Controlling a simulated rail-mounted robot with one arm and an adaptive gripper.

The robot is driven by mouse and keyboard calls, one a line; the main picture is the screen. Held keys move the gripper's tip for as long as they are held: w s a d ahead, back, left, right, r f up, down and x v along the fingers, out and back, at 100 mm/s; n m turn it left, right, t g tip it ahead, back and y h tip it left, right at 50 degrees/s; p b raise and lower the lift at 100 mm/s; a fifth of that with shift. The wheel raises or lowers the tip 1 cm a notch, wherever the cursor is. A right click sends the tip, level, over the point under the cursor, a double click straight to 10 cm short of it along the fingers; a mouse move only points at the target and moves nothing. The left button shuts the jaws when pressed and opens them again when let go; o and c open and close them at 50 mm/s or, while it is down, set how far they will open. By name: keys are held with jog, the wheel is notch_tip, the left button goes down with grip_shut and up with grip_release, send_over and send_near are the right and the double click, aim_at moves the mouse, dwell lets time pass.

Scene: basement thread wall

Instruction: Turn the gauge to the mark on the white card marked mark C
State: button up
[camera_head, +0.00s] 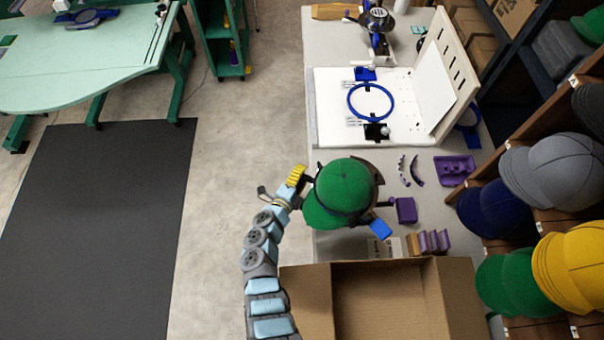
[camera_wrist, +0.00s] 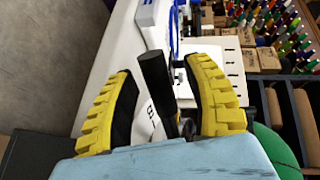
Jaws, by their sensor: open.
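My gripper (camera_head: 297,176) is at the left edge of the green cap (camera_head: 345,185), which sits on a dark holder at the table's left edge. In the wrist view my gripper (camera_wrist: 163,68) is open, its yellow fingers apart on either side of a black lever (camera_wrist: 155,72). The lever may be the gauge's handle; I cannot tell for sure. I cannot tell whether the fingers touch it. A white card (camera_wrist: 143,120) with dark lettering shows behind the lever, partly hidden; one letter looks like a B. I cannot make out mark C.
A white board with a blue hoop (camera_head: 371,102) stands farther back on the table. A purple block (camera_head: 405,210) and a blue piece (camera_head: 381,229) lie right of the cap. An open cardboard box (camera_head: 307,300) is in front. Shelves of caps (camera_head: 552,165) line the right.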

jog(key=v, duration=1.1)
jog(key=shift+s, duration=0.3)
jog(key=shift+a, duration=0.15)
